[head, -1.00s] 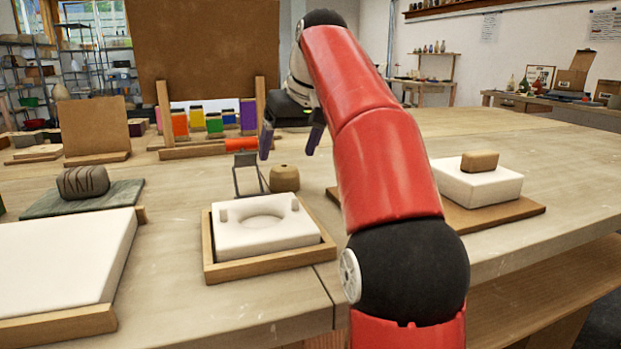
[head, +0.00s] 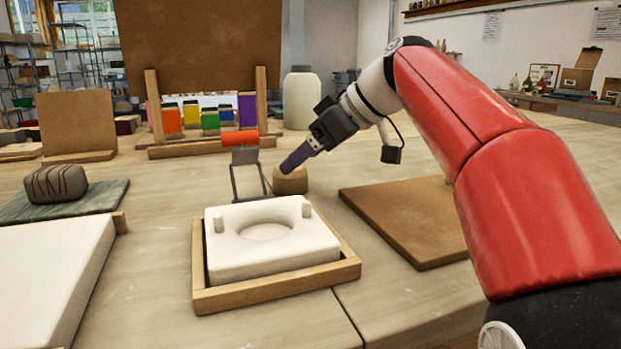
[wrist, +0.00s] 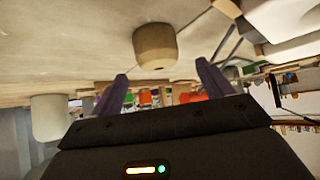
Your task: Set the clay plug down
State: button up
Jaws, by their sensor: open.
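The clay plug (head: 291,181) is a small tan rounded cylinder. It stands on the table behind the white plaster mould, beside a thin metal frame. My gripper (head: 284,168) reaches in low from the right, with a purple finger overlapping the plug in the head view. In the wrist view, the picture is inverted; the plug (wrist: 155,46) appears just beyond the two spread fingertips (wrist: 162,72), roughly between them. The fingers are open and hold nothing. In the head view one finger mostly hides the other.
The white mould (head: 270,255) with a round hollow sits in a wooden tray (head: 280,291) in front. The metal frame (head: 247,178) is close left of the plug. A brown board (head: 412,220) lies right. Paint jars and a white jar (head: 301,100) stand behind.

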jog(key=x, duration=0.7)
jog(key=shift+w+r, duration=0.1)
jog(key=c, duration=1.1)
jog(key=shift+c, duration=1.2)
jog(key=shift+r, duration=0.15)
